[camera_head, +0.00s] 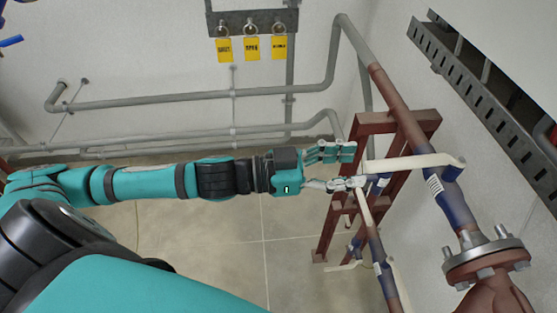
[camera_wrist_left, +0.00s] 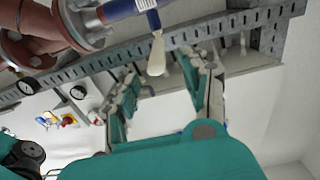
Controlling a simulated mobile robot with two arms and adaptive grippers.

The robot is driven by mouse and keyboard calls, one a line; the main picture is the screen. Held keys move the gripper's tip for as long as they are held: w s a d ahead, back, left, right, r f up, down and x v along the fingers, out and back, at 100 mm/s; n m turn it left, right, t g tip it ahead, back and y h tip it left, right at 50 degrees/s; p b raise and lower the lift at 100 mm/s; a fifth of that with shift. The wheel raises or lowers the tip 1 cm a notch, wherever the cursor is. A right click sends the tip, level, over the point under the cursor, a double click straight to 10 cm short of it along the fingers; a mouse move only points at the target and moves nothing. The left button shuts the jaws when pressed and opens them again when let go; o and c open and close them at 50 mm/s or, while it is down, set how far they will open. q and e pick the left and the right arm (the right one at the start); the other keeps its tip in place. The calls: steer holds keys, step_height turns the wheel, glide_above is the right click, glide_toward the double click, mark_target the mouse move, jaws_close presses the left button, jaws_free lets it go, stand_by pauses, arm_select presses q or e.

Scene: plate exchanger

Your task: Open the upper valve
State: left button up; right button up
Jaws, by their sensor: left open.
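The upper valve is a blue body (camera_head: 452,200) on the thick slanted pipe, with a cream lever (camera_head: 415,162) reaching left from it. In the left wrist view the lever (camera_wrist_left: 157,55) hangs from the blue valve body (camera_wrist_left: 133,6), its free end lined up between my fingers. My left gripper (camera_head: 355,167) is open and empty, its fingertips close to the lever's free end, one above and one below it. I cannot tell if they touch it. In the left wrist view the gripper (camera_wrist_left: 163,72) shows spread fingers. My right gripper is not in view.
A red-brown frame (camera_head: 330,215) stands behind and below the gripper. A lower pipe with blue fittings (camera_head: 384,278) runs beneath. A bolted flange (camera_head: 487,262) is at the lower right. Yellow tags (camera_head: 251,48) hang above. A slotted grey rail (camera_head: 480,100) runs along the right wall.

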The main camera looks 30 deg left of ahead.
arm_select(q)
steer(key=shift+b+v, duration=0.85)
steer(key=shift+v, duration=2.8)
steer(key=w+a+f+n+t+y+b, duration=0.1)
steer(key=w+a+f+n+t+y, duration=0.2)
steer(key=w+a+f, duration=0.4)
steer(key=shift+a+f+y, duration=0.6)
steer(key=shift+a+f, duration=0.35)
steer(key=shift+f, duration=0.05)
steer(key=shift+w, duration=0.1)
